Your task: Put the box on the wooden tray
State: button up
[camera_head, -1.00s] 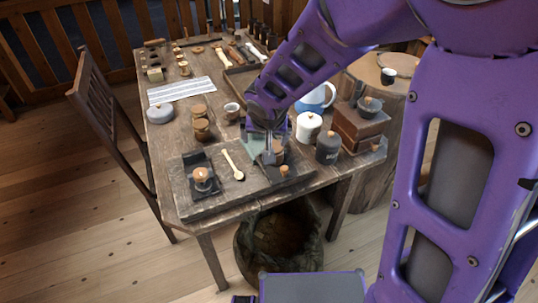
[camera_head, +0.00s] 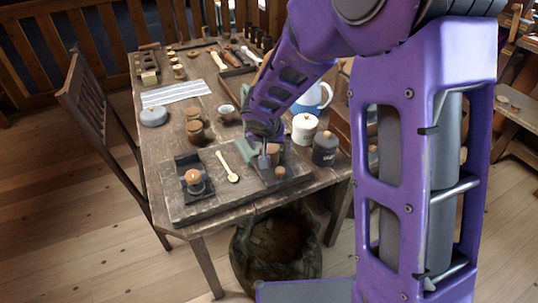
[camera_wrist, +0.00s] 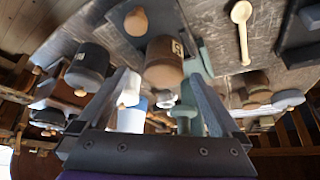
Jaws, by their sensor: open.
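My gripper (camera_wrist: 161,82) is open. In the wrist view, a brown round container with a pale label (camera_wrist: 164,64) shows just beyond and between its fingertips; I cannot tell whether either finger touches it. It may be the box. In the head view, my gripper (camera_head: 264,160) is low over the front right of the table, beside this brown container (camera_head: 274,150), which it partly hides. A shallow wooden tray (camera_head: 226,73) lies farther back on the table, with pale-handled tools, partly behind my arm.
A dark grey canister (camera_head: 325,149) and a white lidded jar (camera_head: 304,129) stand close right of my gripper. A wooden spoon (camera_head: 228,167) and a dark stand with a knob (camera_head: 194,179) lie to the left. A chair (camera_head: 92,120) stands at the table's left.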

aim_at(269, 148)
jog(key=shift+a+b+x, duration=0.15)
jog(key=shift+x, duration=1.2)
jog(key=shift+a+b+x, duration=0.1)
jog(key=shift+b+x, duration=0.05)
jog(key=shift+x, duration=1.15)
jog(key=shift+w+r, duration=0.1)
jog(key=shift+w, duration=0.05)
jog(key=c, duration=1.5)
jog(key=shift+r, duration=0.15)
